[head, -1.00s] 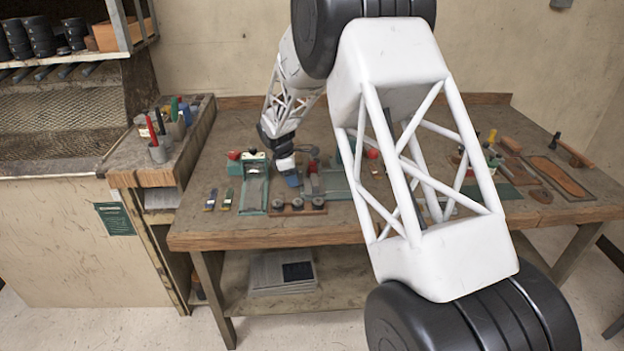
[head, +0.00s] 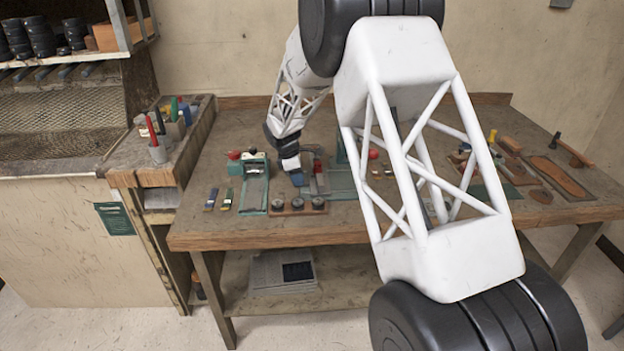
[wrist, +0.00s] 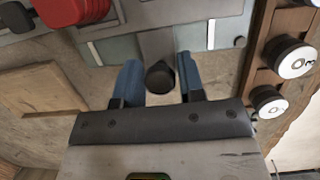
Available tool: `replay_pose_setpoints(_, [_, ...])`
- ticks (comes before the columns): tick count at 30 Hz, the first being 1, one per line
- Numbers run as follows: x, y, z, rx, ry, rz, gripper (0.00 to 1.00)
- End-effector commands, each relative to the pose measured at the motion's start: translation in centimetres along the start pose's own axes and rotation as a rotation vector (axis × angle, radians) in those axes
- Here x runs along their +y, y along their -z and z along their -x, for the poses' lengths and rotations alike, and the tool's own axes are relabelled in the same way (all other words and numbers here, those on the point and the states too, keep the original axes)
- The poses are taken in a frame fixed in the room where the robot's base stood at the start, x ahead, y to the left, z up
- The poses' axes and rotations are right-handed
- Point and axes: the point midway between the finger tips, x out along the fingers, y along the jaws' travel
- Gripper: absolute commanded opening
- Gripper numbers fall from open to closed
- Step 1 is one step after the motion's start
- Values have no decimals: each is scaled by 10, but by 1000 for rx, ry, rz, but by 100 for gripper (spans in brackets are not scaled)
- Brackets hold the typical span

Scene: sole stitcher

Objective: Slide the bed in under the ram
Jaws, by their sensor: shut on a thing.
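The bed (wrist: 158,43) appears to be the grey bar with a dark round knob (wrist: 160,77) at its near end in the wrist view. My gripper (wrist: 161,85) has its two blue fingers on either side of that knob and is shut on it. The bar runs away from the fingers over a pale grey-green plate (wrist: 215,38). In the head view my gripper (head: 296,178) is low over the bench, left of a teal plate (head: 342,181). My arm hides part of this area, and I cannot make out the ram clearly.
A wooden rack of dark knobs (head: 297,208) stands close in front of my gripper. A teal fixture (head: 254,190) stands to its left. A red block (wrist: 72,10) is near the bar in the wrist view.

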Motion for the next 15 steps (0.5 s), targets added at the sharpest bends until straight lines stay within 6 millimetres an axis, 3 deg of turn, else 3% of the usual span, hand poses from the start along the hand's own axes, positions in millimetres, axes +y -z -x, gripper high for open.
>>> replay_pose_setpoints(15, [0, -20, -4, 0, -1, -2, 23])
